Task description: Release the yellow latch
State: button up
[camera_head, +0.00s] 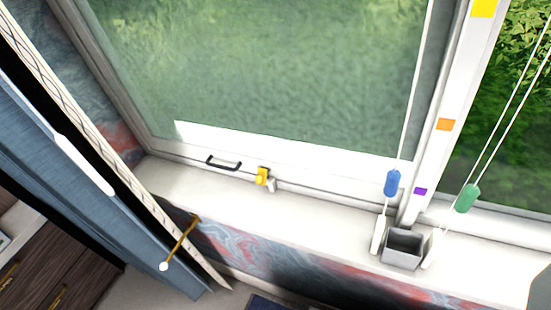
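The yellow latch (262,176) is a small piece on the bottom rail of the white window frame, just right of a black handle (224,164). A small pale grey part (271,186) sits directly beside it at lower right. Whether the latch is engaged I cannot tell at this size. My gripper's fingers are not visible in this view, and nothing is seen touching the latch.
On the sill stands a grey open box (402,248). Cords with a blue toggle (392,183) and a green toggle (467,198) hang near it. A blue curtain (90,185) is at left, with a gold hook (181,243). The sill before the latch looks clear.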

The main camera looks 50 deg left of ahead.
aim_at(261, 178)
jog(key=z, duration=1.7)
jog(key=k, duration=1.8)
jog(key=u, duration=1.65)
jog(key=i, duration=1)
jog(key=z, duration=0.05)
